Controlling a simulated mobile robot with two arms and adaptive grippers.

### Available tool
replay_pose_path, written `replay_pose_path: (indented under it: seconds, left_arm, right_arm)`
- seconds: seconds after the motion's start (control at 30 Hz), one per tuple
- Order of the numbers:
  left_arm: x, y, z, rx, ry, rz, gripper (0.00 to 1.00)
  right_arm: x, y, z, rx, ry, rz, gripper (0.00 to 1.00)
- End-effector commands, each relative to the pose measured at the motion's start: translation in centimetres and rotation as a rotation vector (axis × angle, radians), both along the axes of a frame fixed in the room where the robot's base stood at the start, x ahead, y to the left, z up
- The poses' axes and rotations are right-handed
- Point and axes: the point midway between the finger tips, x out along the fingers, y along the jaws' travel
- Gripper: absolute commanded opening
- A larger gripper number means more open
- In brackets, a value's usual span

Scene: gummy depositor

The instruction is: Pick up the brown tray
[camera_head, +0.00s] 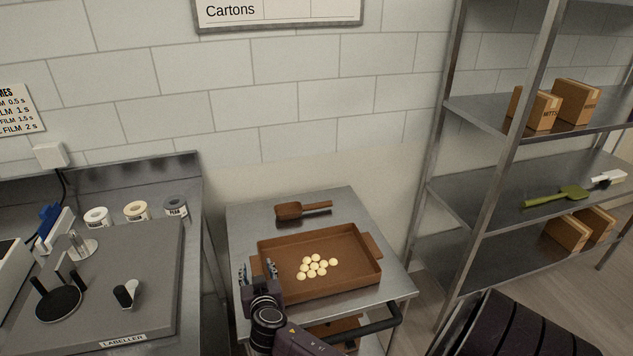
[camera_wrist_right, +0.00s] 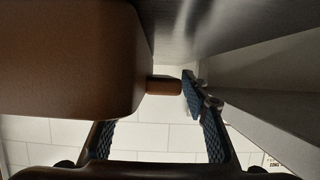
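The brown tray (camera_head: 345,280) lies flat on a steel cart (camera_head: 340,205). Several pale round pieces (camera_head: 311,268) sit in its middle. Its right handle (camera_head: 372,246) is clear; the left end is partly hidden by my right gripper (camera_head: 257,270). This gripper is open at the tray's left end, fingers apart; I cannot tell whether they touch it. In the right wrist view the tray's brown side (camera_wrist_right: 70,60) fills the upper left, and the gripper's two fingers (camera_wrist_right: 150,118) are spread with nothing clamped between them. My left gripper is out of view.
The labeller bench (camera_head: 150,270) stands to the left. A steel rack (camera_head: 470,205) with cartons (camera_head: 575,103) stands right. A black cart handle (camera_head: 375,328) is at the front right.

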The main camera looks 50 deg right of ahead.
Motion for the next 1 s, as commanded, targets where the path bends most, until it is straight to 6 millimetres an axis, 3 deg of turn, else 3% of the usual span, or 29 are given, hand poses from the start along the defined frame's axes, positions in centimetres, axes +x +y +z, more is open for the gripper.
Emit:
replay_pose_path:
  seconds: [0.03,0.37,0.77,1.0]
  left_arm:
    - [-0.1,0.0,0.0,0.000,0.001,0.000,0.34]
    - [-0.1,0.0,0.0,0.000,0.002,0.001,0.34]
    - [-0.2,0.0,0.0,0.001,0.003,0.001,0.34]
    - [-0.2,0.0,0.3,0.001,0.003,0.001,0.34]
  right_arm:
    - [0.0,0.0,0.0,0.000,0.000,0.000,0.35]
    - [0.0,0.0,0.0,0.000,0.000,0.000,0.00]
    - [0.0,0.0,0.3,-0.002,-0.001,0.000,0.00]
    - [0.1,0.0,2.7,-0.002,-0.006,0.001,0.00]
